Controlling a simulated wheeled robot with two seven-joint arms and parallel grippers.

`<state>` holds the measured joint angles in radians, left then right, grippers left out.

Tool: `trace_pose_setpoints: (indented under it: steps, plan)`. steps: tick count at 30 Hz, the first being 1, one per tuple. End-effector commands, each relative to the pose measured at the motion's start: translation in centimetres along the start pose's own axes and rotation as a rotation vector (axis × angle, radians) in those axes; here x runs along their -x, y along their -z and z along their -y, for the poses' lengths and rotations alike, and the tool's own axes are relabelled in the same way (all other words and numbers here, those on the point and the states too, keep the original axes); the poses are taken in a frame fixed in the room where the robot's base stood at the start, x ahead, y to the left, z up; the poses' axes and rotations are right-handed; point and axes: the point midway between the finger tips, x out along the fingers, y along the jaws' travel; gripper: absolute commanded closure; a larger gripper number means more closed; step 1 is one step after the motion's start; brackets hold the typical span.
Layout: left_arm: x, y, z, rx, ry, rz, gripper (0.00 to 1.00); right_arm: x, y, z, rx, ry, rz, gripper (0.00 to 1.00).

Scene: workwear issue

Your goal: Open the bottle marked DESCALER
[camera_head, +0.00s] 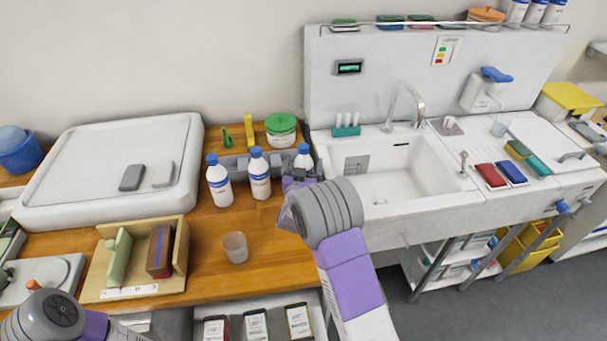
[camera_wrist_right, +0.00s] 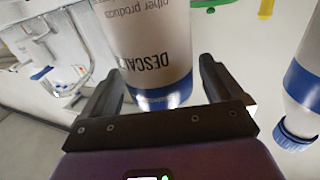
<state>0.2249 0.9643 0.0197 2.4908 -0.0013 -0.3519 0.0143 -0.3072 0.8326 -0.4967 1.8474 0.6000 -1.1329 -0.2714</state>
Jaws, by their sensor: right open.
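The DESCALER bottle (camera_wrist_right: 150,50), white with a blue band and dark print, fills the middle of the right wrist view, where it appears upside down. In the head view it appears to be the rightmost of three blue-capped white bottles (camera_head: 304,160), partly covered by my right gripper (camera_head: 294,181). My right gripper (camera_wrist_right: 160,88) is open, with one finger on each side of the bottle in the wrist view. Contact cannot be told. The bottle's cap is hidden in the wrist view. Part of my left arm shows at the lower left, but its gripper is out of sight.
Two similar bottles (camera_head: 218,182) (camera_head: 259,175) stand close on the left; one neighbour also shows in the wrist view (camera_wrist_right: 304,80). A grey cup (camera_head: 235,247) stands in front. A green-lidded tub (camera_head: 281,130) is behind. The sink (camera_head: 390,180) is to the right.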

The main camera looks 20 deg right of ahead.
Motion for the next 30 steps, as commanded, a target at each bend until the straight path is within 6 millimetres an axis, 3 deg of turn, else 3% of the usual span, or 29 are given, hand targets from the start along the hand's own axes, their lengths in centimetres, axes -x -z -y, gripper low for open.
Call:
trace_pose_setpoints:
  steps: [6, 20, 26, 30]
  plan:
    - [0.0, 0.0, 0.0, 0.0, 0.0, 0.0, 0.57, -0.1, 0.0, 0.0, 0.001, 0.001, 0.001, 0.07]
    - [0.0, 0.0, 0.0, 0.0, 0.0, 0.0, 0.57, -0.1, 0.1, 0.0, -0.001, 0.0, -0.002, 0.76]
    - [0.0, 0.0, 0.0, 0.0, 0.0, 0.0, 0.57, -0.1, 0.2, 0.1, -0.001, 0.0, -0.002, 0.76]
    - [0.3, 0.0, -0.1, 0.0, 0.0, 0.0, 0.57, -0.1, 1.5, 0.1, -0.003, 0.001, -0.003, 0.76]
